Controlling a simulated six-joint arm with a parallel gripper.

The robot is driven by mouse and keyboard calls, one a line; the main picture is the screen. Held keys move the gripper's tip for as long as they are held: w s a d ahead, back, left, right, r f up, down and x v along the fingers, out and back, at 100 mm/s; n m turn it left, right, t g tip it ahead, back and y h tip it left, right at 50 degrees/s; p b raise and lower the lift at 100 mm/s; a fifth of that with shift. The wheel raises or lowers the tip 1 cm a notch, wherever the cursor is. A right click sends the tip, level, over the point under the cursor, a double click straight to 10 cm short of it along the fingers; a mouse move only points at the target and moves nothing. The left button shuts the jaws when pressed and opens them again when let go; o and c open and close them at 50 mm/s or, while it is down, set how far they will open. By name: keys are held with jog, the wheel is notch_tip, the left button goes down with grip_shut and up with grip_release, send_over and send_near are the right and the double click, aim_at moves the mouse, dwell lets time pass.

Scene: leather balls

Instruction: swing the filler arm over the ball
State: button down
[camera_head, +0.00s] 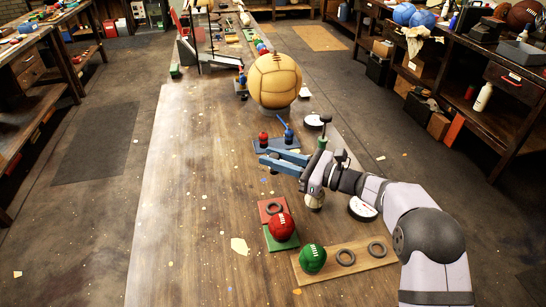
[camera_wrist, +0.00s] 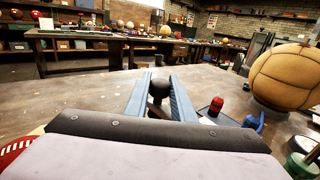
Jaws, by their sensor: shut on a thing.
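The large tan leather ball (camera_head: 274,81) rests on a grey round stand (camera_head: 273,110) on the bench; it also shows at the right in the wrist view (camera_wrist: 288,76). My gripper (camera_head: 272,157) has blue fingers, which reach left over the bench in front of the ball. In the wrist view my gripper (camera_wrist: 160,85) is shut on a dark round knob (camera_wrist: 158,89). I cannot tell which part is the filler arm, or whether the knob belongs to it. The head view hides the knob. Nothing is seen directly above the ball.
A blue plate (camera_head: 268,148) with a red knob (camera_head: 263,138) and a blue fitting (camera_head: 288,136) lies between gripper and ball. A red ball (camera_head: 281,226) and green ball (camera_head: 312,258) stand nearer. A green-and-black post (camera_head: 322,141) rises beside my wrist. The bench's left side is clear.

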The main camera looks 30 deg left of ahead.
jog(key=shift+s+d+n+g+h+b, duration=0.3)
jog(key=shift+d+n+g, duration=0.35)
jog(key=shift+g, duration=0.45)
jog(key=shift+s+d+n+g+h+b, duration=0.1)
jog(key=shift+s+d+n+g+h, duration=0.25)
jog(key=shift+n+g, duration=0.6)
jog(key=shift+s+d+n+g+h+b, duration=0.15)
jog(key=shift+d+n+g+h, duration=0.35)
jog(key=shift+g, duration=0.75)
jog(key=shift+d, duration=0.25)
jog(key=c, duration=1.5)
grip_release()
jog(key=shift+b+v, duration=0.8)
jog(key=shift+v, duration=2.85)
